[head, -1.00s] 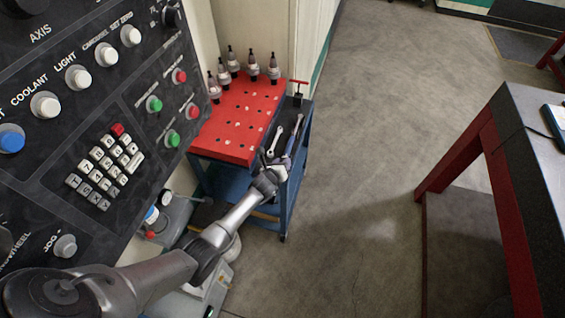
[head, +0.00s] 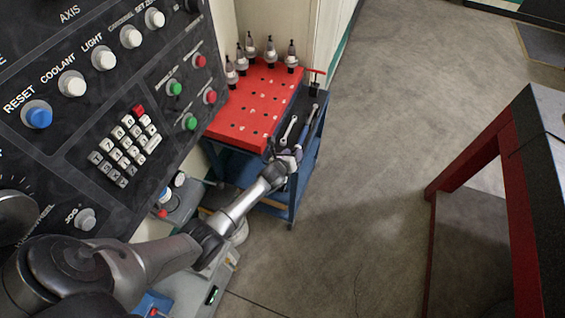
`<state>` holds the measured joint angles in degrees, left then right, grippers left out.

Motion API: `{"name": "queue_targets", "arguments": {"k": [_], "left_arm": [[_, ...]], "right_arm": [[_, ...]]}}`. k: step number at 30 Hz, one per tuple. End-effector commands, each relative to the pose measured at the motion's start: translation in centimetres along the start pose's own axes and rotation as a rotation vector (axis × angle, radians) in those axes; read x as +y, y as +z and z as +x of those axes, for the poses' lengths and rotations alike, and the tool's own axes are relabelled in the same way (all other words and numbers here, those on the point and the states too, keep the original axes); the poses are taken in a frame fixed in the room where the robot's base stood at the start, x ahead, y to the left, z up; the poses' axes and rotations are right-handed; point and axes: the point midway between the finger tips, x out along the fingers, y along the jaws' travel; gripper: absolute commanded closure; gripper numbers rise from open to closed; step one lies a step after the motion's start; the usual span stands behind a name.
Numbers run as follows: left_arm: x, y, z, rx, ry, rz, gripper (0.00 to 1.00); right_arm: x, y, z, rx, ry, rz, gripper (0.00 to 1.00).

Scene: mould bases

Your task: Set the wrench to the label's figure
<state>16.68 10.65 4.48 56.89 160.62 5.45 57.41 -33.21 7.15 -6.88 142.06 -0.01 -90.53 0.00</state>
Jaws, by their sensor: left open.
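My left gripper (head: 288,153) is open at the near end of the dark side tray (head: 283,146) of a blue tool cart. A silver open-end spanner (head: 289,130) lies in that tray, just beyond the gripper. A longer dark tool with a bright head (head: 312,115), perhaps the wrench, lies to its right. Its near end runs down toward the gripper, and I cannot tell whether they touch. No label or figure is readable on the cart at this size. My right gripper is not in view.
The cart's red top (head: 245,115) has several holes and several tool holders (head: 270,52) at the back. A control panel (head: 80,110) fills the left. A red-legged table (head: 520,150) stands right; floor between is clear.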

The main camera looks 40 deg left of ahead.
Motion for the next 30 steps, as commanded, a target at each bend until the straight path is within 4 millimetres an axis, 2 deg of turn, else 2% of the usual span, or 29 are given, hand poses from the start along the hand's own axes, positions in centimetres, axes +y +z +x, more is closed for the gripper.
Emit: {"name": "queue_targets", "arguments": {"k": [1,6,15,21,30], "left_arm": [[-0.1,0.2,-1.1,0.002,0.001,0.001,0.56],[-0.1,0.3,-4.5,0.003,0.001,0.000,0.56],[-0.1,0.2,-9.6,0.002,0.001,-0.001,0.56],[0.0,0.1,-11.4,0.001,0.001,-0.002,0.56],[0.0,0.1,-12.1,0.001,0.001,-0.002,0.56]], "right_arm": [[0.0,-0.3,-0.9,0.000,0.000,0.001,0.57],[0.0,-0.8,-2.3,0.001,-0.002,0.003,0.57],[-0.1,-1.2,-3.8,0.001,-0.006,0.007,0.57],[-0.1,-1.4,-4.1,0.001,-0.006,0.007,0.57],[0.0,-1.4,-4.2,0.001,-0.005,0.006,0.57]]}}
